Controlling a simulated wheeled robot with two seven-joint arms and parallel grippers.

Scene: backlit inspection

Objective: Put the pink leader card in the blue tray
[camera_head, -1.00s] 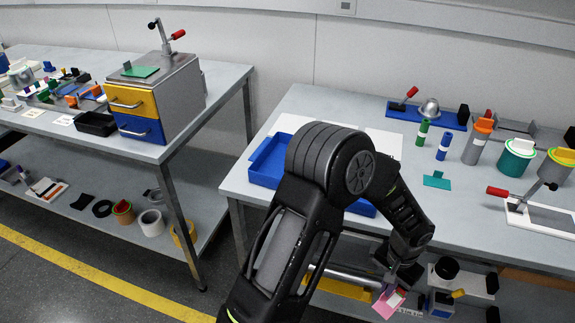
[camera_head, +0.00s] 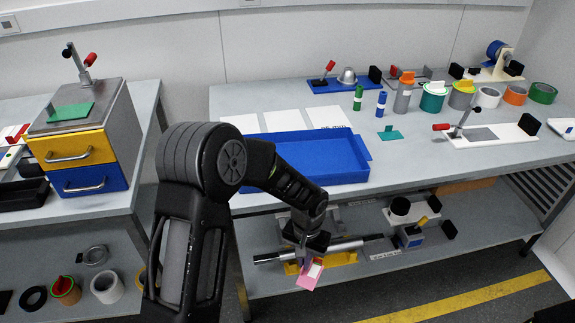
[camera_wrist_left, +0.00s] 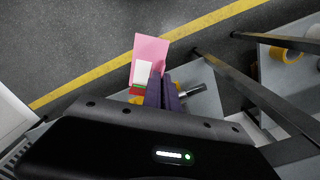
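The pink leader card (camera_head: 308,276) hangs from my left gripper (camera_head: 308,246), in front of the right-hand table and below the level of its top. In the left wrist view the pink card (camera_wrist_left: 150,48) juts out past the fingers of my left gripper (camera_wrist_left: 163,88), which are close together on its white and red holder piece. The blue tray (camera_head: 362,163) lies empty on the near left part of the table top, above and behind the gripper. My arm hides part of its left side. My right gripper is not in view.
White sheets (camera_head: 283,121) lie behind the tray. Green and blue markers (camera_head: 358,98) and a teal tabbed piece (camera_head: 390,133) are to its right. The table's front edge and a lower shelf (camera_head: 440,243) with parts are near the gripper. A drawer cabinet (camera_head: 85,140) stands on the left table.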

